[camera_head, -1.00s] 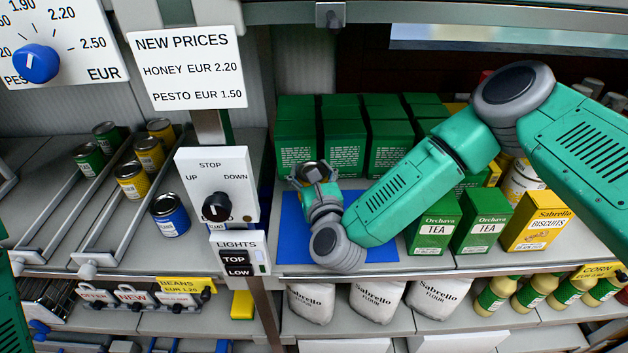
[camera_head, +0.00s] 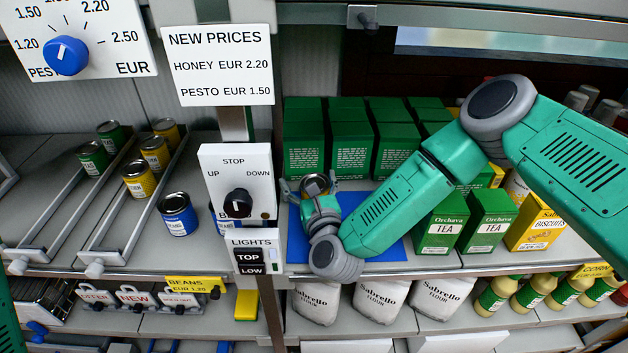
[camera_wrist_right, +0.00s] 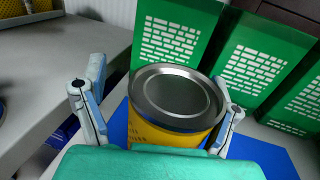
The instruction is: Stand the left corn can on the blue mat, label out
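A yellow can with a silver lid (camera_head: 315,183) stands upright at the blue mat (camera_head: 388,251), near its back left part. In the right wrist view the yellow can (camera_wrist_right: 178,98) is between the fingers of my right gripper (camera_wrist_right: 160,115), whose fingers are spread. A gap shows at the left finger; whether the right finger touches is unclear. My right gripper (camera_head: 311,192) hides most of the can in the head view, so its base and label front cannot be read. The blue mat also shows in the wrist view (camera_wrist_right: 268,155). My left gripper is out of view.
Green boxes (camera_head: 303,140) stand close behind the can. Tea boxes (camera_head: 443,225) and a biscuits box (camera_head: 535,222) stand to the right. A switch post (camera_head: 237,185) is close on the left. Racks (camera_head: 115,215) with green and yellow cans and a blue can (camera_head: 178,213) lie beyond it.

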